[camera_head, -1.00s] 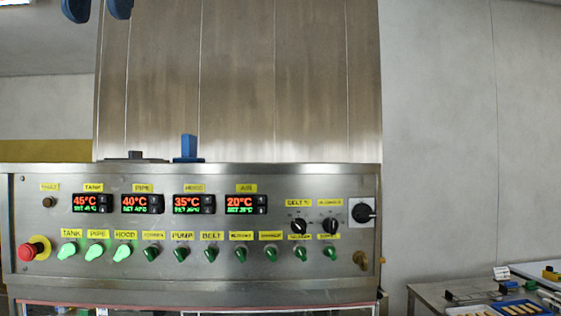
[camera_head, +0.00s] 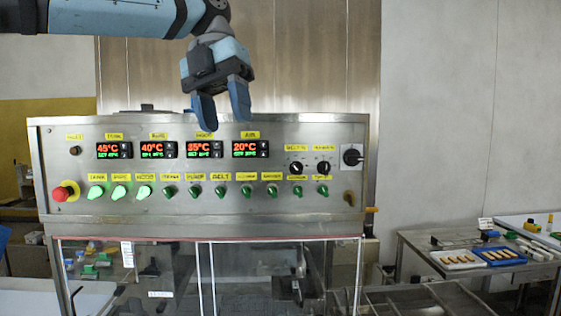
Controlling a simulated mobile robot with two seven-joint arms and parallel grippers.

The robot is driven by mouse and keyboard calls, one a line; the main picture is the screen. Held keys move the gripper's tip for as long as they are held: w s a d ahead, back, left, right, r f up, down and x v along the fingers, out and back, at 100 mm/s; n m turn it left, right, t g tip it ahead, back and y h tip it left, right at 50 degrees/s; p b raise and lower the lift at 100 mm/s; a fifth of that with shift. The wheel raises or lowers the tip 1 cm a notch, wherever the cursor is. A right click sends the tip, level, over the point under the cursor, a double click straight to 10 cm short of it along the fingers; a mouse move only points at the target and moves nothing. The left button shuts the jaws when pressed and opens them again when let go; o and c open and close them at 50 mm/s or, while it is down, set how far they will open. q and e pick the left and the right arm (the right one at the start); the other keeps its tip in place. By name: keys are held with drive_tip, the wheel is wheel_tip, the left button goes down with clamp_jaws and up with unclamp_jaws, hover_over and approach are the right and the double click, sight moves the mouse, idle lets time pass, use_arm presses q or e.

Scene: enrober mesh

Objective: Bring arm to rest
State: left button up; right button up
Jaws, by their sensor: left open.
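My left gripper (camera_head: 221,112) hangs fingers down in front of the upper part of the steel control panel (camera_head: 345,185). Its two blue fingers are apart with nothing seen between them. Its arm comes in from the upper left, and the fingertips overlap the panel's top edge in the picture, near the temperature displays. Whether they touch the panel cannot be told. My right gripper is not in view.
The panel carries a red stop button (camera_head: 66,194), lit green knobs and black dials. Below it are clear doors (camera_head: 180,275). A side table (camera_head: 420,245) at right holds a white tray (camera_head: 460,259) and a blue tray (camera_head: 500,256).

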use_arm(q)
drive_tip(key=s+d+f+n+g+h, duration=0.2)
drive_tip(key=s+d+f+g+h, duration=0.15)
drive_tip(key=d+f+h, duration=0.8)
drive_tip(key=s+d+f+n+g+h, duration=0.2)
drive_tip(key=s+d+f+h, duration=0.35)
drive_tip(key=d+f, duration=1)
drive_tip(key=w+a+f+n+t+y, duration=0.2)
drive_tip(key=a+f+n+t+y, duration=0.2)
drive_tip(key=a+f+n+t, duration=0.8)
drive_tip(key=w+a+f+n+t+y, duration=0.2)
drive_tip(key=a+f+n+t+y, duration=0.2)
drive_tip(key=a+f+n+t, duration=0.85)
drive_tip(key=s+a+f+n+g+y, duration=0.1)
drive_tip(key=s+a+f+n+y, duration=0.2)
drive_tip(key=s+a+f, duration=0.2)
drive_tip(key=s+a+f+n+g+y, duration=0.2)
drive_tip(key=s+a+f, duration=0.3)
drive_tip(key=f, duration=0.7)
drive_tip(key=s+a+f+n+g+y, duration=0.2)
drive_tip(key=s+a+f+n+y, duration=0.1)
drive_tip(key=s+f, duration=0.6)
drive_tip(key=shift+a+f+n+y, duration=0.15)
drive_tip(key=shift+a+n+y, duration=0.25)
drive_tip(key=shift+a+n, duration=0.4)
drive_tip(key=shift+a, duration=0.1)
